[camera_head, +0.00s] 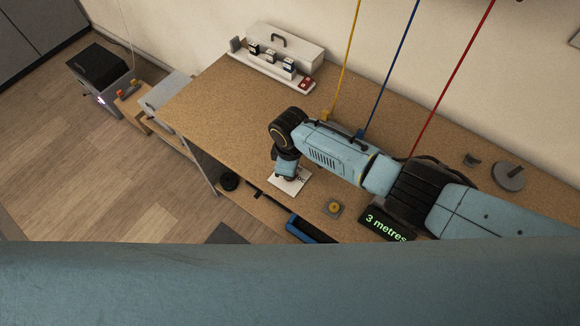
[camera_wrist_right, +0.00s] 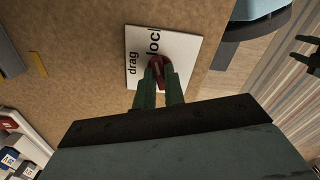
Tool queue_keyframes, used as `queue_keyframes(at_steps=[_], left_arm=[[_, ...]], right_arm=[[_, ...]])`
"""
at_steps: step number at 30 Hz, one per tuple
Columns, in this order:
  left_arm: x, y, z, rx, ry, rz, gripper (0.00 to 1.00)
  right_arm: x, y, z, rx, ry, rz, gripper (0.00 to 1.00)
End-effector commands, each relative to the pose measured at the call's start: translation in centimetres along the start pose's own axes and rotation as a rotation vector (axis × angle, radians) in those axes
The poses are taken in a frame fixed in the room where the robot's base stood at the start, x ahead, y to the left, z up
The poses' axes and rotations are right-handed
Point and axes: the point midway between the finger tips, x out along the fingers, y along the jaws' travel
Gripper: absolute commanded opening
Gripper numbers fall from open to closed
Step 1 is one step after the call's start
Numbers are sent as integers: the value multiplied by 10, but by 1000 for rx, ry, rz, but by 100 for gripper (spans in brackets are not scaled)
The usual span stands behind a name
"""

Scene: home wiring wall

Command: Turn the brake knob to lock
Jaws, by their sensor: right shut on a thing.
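A white square plate (camera_head: 291,187) with black lettering lies on the brown bench. In the right wrist view the plate (camera_wrist_right: 138,88) reads "drag" on its left part and "lock" further right, partly covered. A small red brake knob (camera_wrist_right: 157,68) stands on the plate beside the "lock" lettering. My right gripper (camera_wrist_right: 159,85) is shut on the knob, with a finger on each side. The fingers hide part of the knob, so its exact pointing is hard to tell. In the head view my right arm covers the knob.
A "3 metres" display (camera_head: 388,224), a small yellow-topped button (camera_head: 334,207) and a blue-handled tool (camera_head: 308,230) lie near the bench's front edge. A white connector strip (camera_head: 272,66) stands at the back. Yellow, blue and red (camera_head: 452,78) cords hang behind my right arm.

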Motion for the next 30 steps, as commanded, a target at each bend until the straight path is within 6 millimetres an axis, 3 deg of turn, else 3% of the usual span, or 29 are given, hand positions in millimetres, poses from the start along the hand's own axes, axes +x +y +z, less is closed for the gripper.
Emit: queue_keyframes(at_steps=[14,15,20,30], left_arm=[[-1,0,0,0,-1,0,45],[-1,0,0,0,-1,0,45],[-1,0,1,0,-1,0,45],[-2,0,1,0,-2,0,45]], right_arm=[[-1,0,0,15,0,1,0],[-1,1,0,14,0,1,13],[-1,0,0,14,1,1,33],[-4,0,0,14,2,1,33]])
